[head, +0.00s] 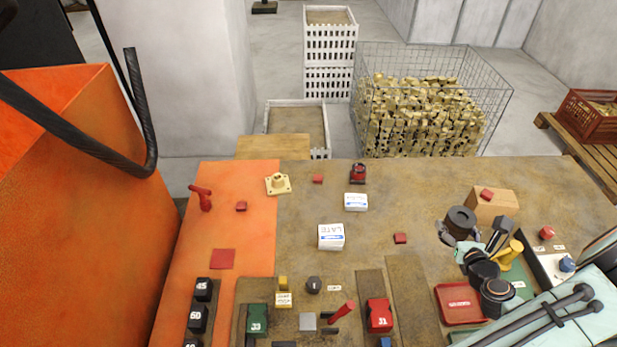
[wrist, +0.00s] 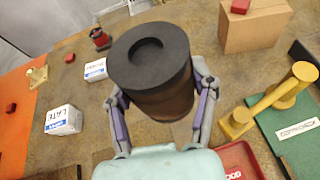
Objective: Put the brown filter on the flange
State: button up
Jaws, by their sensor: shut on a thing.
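The brown filter (wrist: 160,98) is a dark-topped cylinder with a round recess in its top. My gripper (wrist: 162,90) is shut on it, with one finger on each side, in the wrist view. In the head view the filter (head: 461,219) is at the right, in my gripper (head: 460,236), in front of a cardboard box. The flange is most likely the brass square-based piece with a raised round collar (head: 278,183), on the orange strip at the table's far left. It also shows at the left edge of the wrist view (wrist: 37,77). The filter is apart from it.
Two white boxes (head: 331,236) (head: 356,201) and a small red block (head: 400,238) lie between filter and flange. A red-and-black piece (head: 358,174) stands at the back edge. The cardboard box (head: 497,206), yellow piece (head: 509,256) and red tray (head: 447,312) are at right.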

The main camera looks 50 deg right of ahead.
jog(key=shift+d+f+m+g+h, duration=0.4)
jog(key=shift+d+f+m+g, duration=0.2)
jog(key=shift+m, duration=0.1)
jog(key=w+a+r+n+t+y, duration=0.1)
jog(key=w+r+n+t, duration=0.1)
jog(key=w, duration=1.4)
jog(key=w+a+r+n+t+y, duration=0.1)
jog(key=w+a+n+t+y, duration=0.15)
jog(key=w+a, duration=0.6)
jog(key=w+a+r+n+t+y, duration=0.1)
jog(key=w+a+r+n+y, duration=0.15)
jog(key=w+a, duration=0.6)
send_over(277, 177)
jog(key=s, duration=0.1)
jog(key=f, duration=0.9)
jog(key=shift+a+f, duration=0.25)
jog(key=shift+a, duration=0.15)
jog(key=shift+w+d+f, duration=0.3)
jog(key=shift+w+f, duration=0.1)
jog(key=shift+f, duration=0.2)
jog(key=shift+d+f, duration=0.1)
jog(key=shift+f, duration=1.5)
